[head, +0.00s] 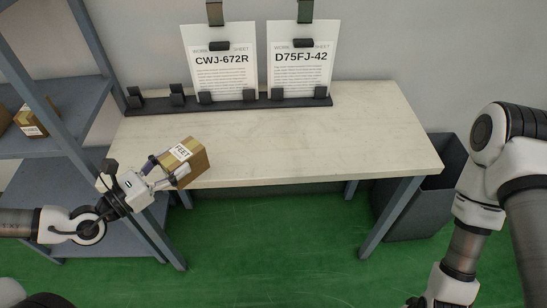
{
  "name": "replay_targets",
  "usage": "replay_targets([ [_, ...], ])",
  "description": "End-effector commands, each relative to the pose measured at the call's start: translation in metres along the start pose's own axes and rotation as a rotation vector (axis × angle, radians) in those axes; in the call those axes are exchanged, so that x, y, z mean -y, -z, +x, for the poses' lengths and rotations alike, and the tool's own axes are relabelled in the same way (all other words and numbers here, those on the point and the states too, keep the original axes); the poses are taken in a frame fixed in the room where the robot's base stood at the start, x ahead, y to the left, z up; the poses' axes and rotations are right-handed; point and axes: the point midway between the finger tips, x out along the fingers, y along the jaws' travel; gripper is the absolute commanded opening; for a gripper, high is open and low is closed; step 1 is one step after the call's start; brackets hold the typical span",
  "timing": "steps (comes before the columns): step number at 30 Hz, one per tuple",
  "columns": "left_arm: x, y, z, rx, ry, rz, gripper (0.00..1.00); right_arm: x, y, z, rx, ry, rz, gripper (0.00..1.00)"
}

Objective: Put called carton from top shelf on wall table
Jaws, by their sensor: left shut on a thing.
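My left gripper (167,171) is shut on a small brown carton (194,160) with a white label that reads "FEET". The carton is tilted and shows over the front left part of the wall table (300,135). I cannot tell whether it touches the table top. The table has a pale top and grey legs and stands against the wall. The shelf rack (75,100) stands at the left, with part of it cut off by the picture edge. My right arm comes in at the right, and its gripper is cut off at the bottom edge, with its fingers not visible.
Two work sheets (222,75) stand in a dark holder (150,103) along the table's back edge. The rest of the table top is clear. Another carton (32,122) sits on the rack. A dark bin (415,205) stands at the table's right.

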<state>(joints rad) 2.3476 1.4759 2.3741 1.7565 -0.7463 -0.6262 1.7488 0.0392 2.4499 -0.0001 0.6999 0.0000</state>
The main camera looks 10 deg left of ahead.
Motion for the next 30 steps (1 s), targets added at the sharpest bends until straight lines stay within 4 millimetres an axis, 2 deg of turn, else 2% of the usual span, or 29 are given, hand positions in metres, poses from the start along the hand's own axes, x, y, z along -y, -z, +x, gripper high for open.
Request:
replay_targets([
  [5,0.001,0.005,0.005,0.000,0.004,0.004,0.09,0.000,0.001,0.013,-0.002,0.000,0.000,0.40],
  [9,-0.002,0.016,0.025,-0.004,0.009,0.010,0.09,0.000,0.001,0.052,-0.001,0.000,0.001,0.40],
  [15,-0.008,0.015,0.055,-0.007,0.007,0.012,0.09,-0.001,0.001,0.082,-0.001,0.000,0.001,0.40],
  [20,-0.014,0.014,0.083,-0.007,0.005,0.010,0.09,-0.001,0.001,0.094,-0.001,0.000,0.001,0.40],
  [24,-0.020,0.015,0.113,-0.006,0.004,0.011,0.09,-0.001,0.001,0.101,-0.001,0.000,0.001,0.40],
  [30,-0.029,0.016,0.147,-0.004,0.000,0.004,0.09,-0.001,0.001,0.104,-0.001,0.000,0.001,0.40],
])
